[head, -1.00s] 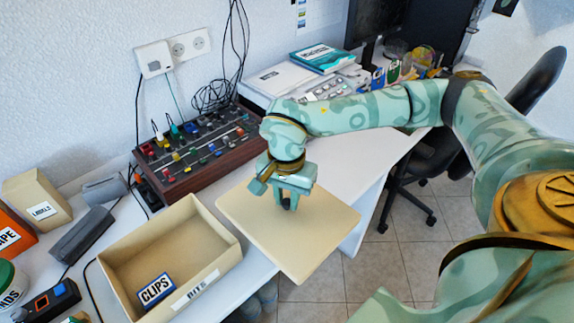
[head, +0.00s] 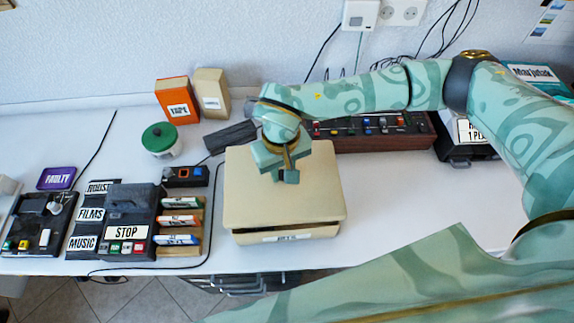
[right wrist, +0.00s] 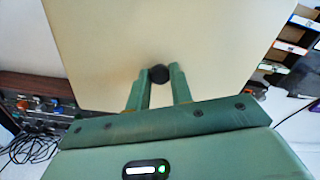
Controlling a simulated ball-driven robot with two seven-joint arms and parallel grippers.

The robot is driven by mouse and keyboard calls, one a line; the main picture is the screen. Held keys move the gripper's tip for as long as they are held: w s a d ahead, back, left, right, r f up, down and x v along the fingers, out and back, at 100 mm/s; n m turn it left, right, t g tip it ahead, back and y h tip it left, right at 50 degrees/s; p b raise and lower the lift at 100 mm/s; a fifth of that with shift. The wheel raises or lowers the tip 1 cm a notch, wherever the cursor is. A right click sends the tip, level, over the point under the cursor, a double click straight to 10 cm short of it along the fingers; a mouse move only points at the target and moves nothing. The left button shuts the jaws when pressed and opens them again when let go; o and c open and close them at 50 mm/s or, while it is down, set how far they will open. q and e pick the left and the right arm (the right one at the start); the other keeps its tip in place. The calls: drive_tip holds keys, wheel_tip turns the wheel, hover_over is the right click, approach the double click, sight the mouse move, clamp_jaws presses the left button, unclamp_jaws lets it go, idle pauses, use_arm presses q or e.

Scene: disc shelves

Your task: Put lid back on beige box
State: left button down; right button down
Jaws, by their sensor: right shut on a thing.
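The beige lid (head: 262,203) lies flat over the beige box (head: 322,231), whose labelled front wall shows below the lid's front edge. The lid covers the opening, so the inside of the box is hidden. My right gripper (head: 284,176) is above the lid. In the right wrist view its fingers are closed around the lid's dark round knob (right wrist: 159,73), with the beige lid filling the view behind. My left gripper is not in view.
Left of the box are a cassette rack (head: 180,228) and a tape player (head: 127,222). The white table is clear to the box's right.

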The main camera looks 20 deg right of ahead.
sight(283, 184)
drive_tip(key=shift+f, duration=0.2)
wheel_tip(283, 184, down, 4)
drive_tip(key=b, duration=0.3)
drive_tip(key=shift+f+b, duration=0.1)
drive_tip(key=shift+b, duration=0.2)
drive_tip(key=shift+f+b, duration=0.4)
drive_tip(key=shift+f, duration=0.45)
drive_tip(key=shift+r+p, duration=0.1)
drive_tip(key=shift+p, duration=0.25)
drive_tip(key=shift+f, duration=0.2)
idle(0.7)
idle(0.4)
idle(0.3)
